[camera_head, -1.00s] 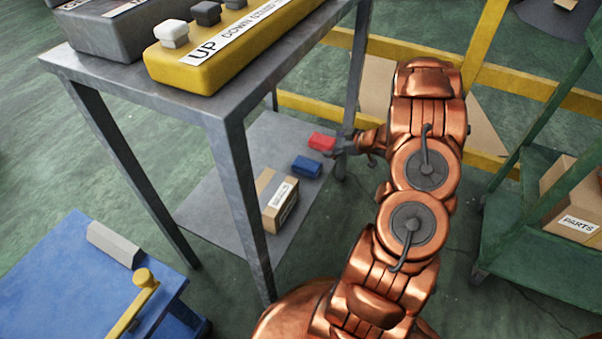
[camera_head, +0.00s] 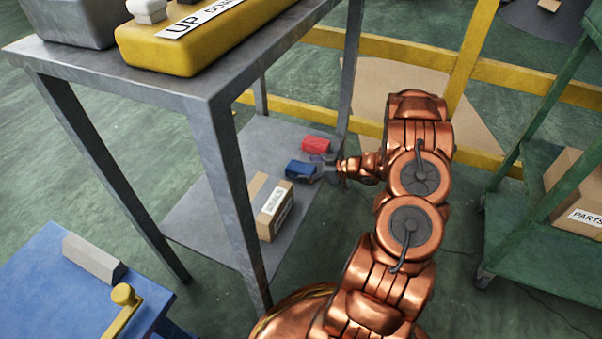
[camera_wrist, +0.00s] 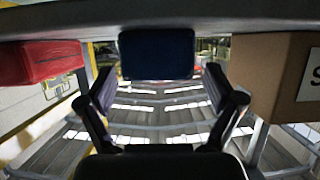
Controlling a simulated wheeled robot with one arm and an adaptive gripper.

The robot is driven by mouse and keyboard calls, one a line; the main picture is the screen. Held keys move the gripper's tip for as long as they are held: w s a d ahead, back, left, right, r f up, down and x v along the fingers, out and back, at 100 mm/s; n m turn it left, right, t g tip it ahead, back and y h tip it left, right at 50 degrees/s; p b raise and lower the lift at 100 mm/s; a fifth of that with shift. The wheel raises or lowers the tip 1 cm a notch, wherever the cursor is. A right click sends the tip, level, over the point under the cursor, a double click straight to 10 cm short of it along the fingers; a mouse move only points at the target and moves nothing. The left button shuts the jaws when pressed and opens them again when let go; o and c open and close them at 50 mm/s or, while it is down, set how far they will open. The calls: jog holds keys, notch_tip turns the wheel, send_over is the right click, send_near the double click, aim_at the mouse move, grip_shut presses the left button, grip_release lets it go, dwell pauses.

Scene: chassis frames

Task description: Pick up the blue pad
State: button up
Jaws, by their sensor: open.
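The blue pad (camera_head: 301,169) lies on the lower shelf (camera_head: 190,218) of the grey metal table, between a red pad and a cardboard box. In the wrist view the blue pad (camera_wrist: 157,54) is straight ahead, centred between the fingers. My gripper (camera_head: 322,168) reaches in from the right at shelf height, close to the pad's right end. In the wrist view my gripper (camera_wrist: 160,88) is open, with one finger to each side and nothing held. The pad appears just beyond the fingertips; contact cannot be made out in the head view.
The red pad (camera_head: 316,145) lies just behind the blue one. The cardboard box (camera_head: 270,207) stands in front of it. Table legs (camera_head: 234,195) and the tabletop (camera_head: 150,85) bound the shelf. A green cart (camera_head: 520,245) stands at right, a blue table (camera_head: 70,290) at lower left.

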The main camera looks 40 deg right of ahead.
aim_at(304, 168)
jog(key=shift+b+x, duration=0.45)
jog(key=shift+x, duration=1.1)
jog(key=shift+c, duration=0.2)
jog(key=shift+d, duration=0.1)
jog(key=c, duration=1.2)
